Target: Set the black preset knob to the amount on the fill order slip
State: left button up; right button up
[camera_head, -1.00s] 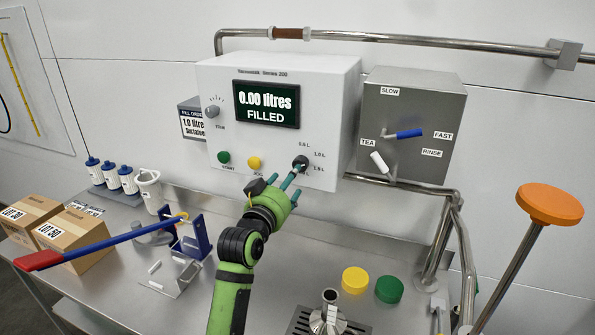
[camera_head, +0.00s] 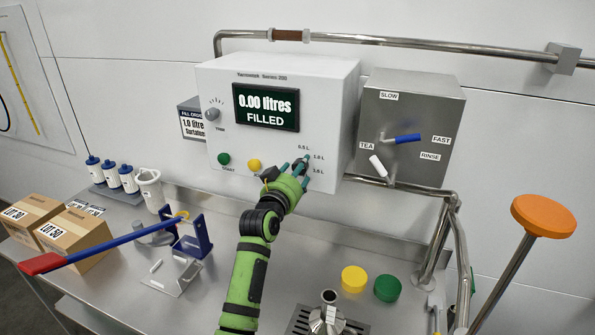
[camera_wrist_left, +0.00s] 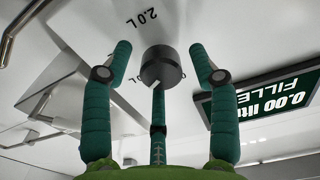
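The black preset knob (camera_head: 299,163) is on the lower right of the white control box (camera_head: 335,90). In the left wrist view the knob (camera_wrist_left: 160,68) sits between the spread fingers of my left gripper (camera_wrist_left: 162,70), with gaps at both sides. In the head view my left gripper (camera_head: 296,170) is at the knob and partly hides it. Labels 0.5 L, 1.0 L and one lower label stand right of it; 2.0 L shows upside down in the wrist view. The fill order slip (camera_head: 192,122) reads 1.0 litre. My right gripper is out of view.
The display (camera_head: 266,105) reads 0.00 litres FILLED. A green button (camera_head: 224,159) and yellow button (camera_head: 254,165) are left of the knob. A grey valve box (camera_head: 410,125) stands to the right. A blue bar with a red end (camera_head: 40,263) crosses the left foreground.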

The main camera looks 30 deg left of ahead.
pick_arm(q)
jog(key=c, duration=0.8)
jog(key=shift+n, duration=0.3)
jog(key=o, duration=1.1)
jog(key=shift+f, duration=0.1)
jog(key=shift+s, duration=0.1)
jog(key=v, duration=1.1)
jog(key=shift+s+d, duration=0.2)
jog(key=shift+s, duration=0.2)
